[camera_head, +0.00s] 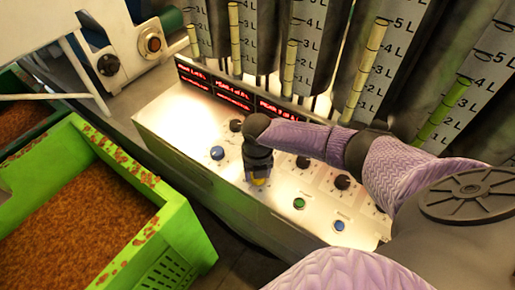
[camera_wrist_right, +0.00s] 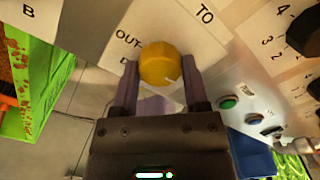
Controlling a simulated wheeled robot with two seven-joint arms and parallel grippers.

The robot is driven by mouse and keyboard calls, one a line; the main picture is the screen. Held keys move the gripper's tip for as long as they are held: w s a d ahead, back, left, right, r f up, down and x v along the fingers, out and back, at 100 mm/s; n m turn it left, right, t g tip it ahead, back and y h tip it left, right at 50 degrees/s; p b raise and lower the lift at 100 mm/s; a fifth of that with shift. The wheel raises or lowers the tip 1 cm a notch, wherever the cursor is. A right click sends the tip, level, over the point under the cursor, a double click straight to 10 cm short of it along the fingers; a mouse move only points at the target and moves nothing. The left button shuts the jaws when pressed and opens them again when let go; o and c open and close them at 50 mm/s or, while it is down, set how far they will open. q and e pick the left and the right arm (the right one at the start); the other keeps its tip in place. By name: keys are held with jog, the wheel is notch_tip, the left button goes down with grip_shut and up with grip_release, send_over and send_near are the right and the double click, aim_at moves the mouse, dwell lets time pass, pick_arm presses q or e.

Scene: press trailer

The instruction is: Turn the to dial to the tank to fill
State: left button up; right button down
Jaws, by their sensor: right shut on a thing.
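In the head view a small yellow dial (camera_head: 258,181) shows just under my right gripper (camera_head: 257,172), near the front edge of the light control panel (camera_head: 185,122). In the right wrist view the yellow dial (camera_wrist_right: 158,62) sits between the two fingers of my right gripper (camera_wrist_right: 160,66), which is shut on it. A short pale mark shows on the dial's lower right. Lettering "OUT" is at its left and "TO" at its upper right; other lettering is partly hidden by the fingers. Several graduated tanks (camera_head: 410,40) stand behind the panel. My left gripper is not in view.
A blue button (camera_head: 217,153), a green button (camera_head: 299,203), another blue button (camera_head: 339,225) and black dials (camera_head: 341,182) lie around my gripper. Red-lettered displays (camera_head: 234,96) line the panel's back. A green crate (camera_head: 188,235) of brown material stands at the left.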

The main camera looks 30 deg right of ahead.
jog(key=shift+c, duration=1.4)
grip_release()
jog(key=shift+o, duration=0.9)
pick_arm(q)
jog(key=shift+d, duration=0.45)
pick_arm(e)
notch_tip(320, 180, up, 9)
jog(key=p, duration=0.2)
jog(key=shift+p, duration=0.4)
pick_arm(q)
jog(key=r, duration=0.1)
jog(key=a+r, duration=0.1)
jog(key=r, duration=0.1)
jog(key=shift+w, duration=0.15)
pick_arm(e)
jog(key=shift+r, duration=0.5)
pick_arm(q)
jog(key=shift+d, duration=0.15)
